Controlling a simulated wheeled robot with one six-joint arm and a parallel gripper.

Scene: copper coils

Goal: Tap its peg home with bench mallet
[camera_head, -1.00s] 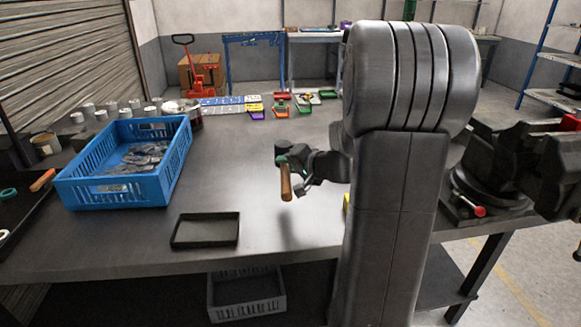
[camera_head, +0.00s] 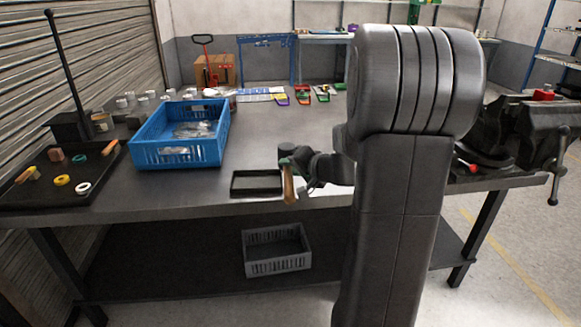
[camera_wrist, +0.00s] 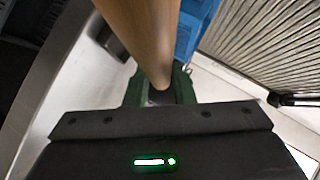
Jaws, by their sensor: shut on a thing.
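My gripper (camera_head: 291,172) is shut on the wooden handle (camera_head: 289,188) of what looks like the bench mallet. The handle hangs down from the fingers near the bench's front edge. A dark round piece shows just above the gripper; I cannot tell whether it is the mallet's head. In the wrist view the brown handle (camera_wrist: 147,38) runs from the top edge down between the green-sided fingers (camera_wrist: 160,92). I cannot make out a peg in either view.
A small black tray (camera_head: 257,193) lies on the bench (camera_head: 190,190) beside the gripper. A blue crate (camera_head: 180,152) and a dark tray (camera_head: 45,203) of small parts are left. A bench vice (camera_head: 500,140) is right. A grey crate (camera_head: 277,268) sits on the lower shelf.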

